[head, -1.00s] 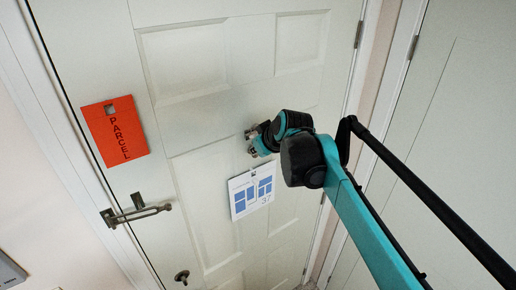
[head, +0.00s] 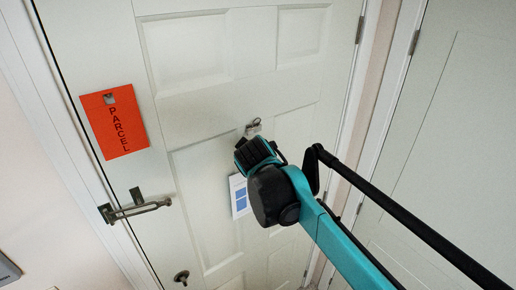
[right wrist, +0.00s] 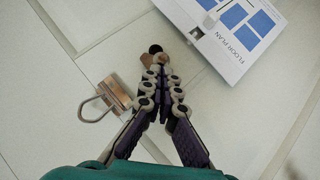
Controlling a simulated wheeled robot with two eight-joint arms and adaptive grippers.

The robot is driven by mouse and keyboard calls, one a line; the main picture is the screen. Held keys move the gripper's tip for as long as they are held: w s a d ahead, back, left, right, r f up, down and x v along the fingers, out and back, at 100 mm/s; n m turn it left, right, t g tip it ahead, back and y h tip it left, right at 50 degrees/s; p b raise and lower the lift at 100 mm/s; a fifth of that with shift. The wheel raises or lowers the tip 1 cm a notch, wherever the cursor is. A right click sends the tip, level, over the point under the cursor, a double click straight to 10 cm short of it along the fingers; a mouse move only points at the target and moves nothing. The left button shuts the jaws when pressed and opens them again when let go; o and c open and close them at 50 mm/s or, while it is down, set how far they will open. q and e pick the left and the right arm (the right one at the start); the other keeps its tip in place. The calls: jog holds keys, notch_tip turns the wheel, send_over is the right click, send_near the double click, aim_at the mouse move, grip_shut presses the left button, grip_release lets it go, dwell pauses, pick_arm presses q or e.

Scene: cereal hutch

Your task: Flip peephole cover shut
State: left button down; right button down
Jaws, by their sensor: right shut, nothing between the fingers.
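The pale panelled door (head: 215,105) carries a small metal fitting (head: 253,127) just above my right arm's end. In the right wrist view it is a copper-coloured block with a wire loop (right wrist: 117,93), left of my fingers. A round dark spot with a copper-coloured edge (right wrist: 155,49) shows at my fingertips. I cannot tell which of these is the peephole and which its cover. My right gripper (right wrist: 153,66) is shut and empty, its tips at or just in front of the dark spot; contact is unclear. In the head view my arm hides its fingers. My left gripper is out of view.
A floor plan card (right wrist: 237,30) hangs close beside my right fingers, partly behind my arm in the head view (head: 238,195). The upper door is clear.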

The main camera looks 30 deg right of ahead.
notch_tip(320, 180, down, 5)
jog(key=n+t+h+b, duration=0.2)
jog(key=n+h+b, duration=0.1)
jog(key=b, duration=0.2)
jog(key=n+t+h+b, duration=0.2)
jog(key=n+h+b, duration=0.1)
jog(key=b, duration=0.2)
jog(key=shift+d+n+t+h+b, duration=0.15)
jog(key=shift+n+t+h+b, duration=0.15)
jog(key=shift+n+h+b, duration=0.1)
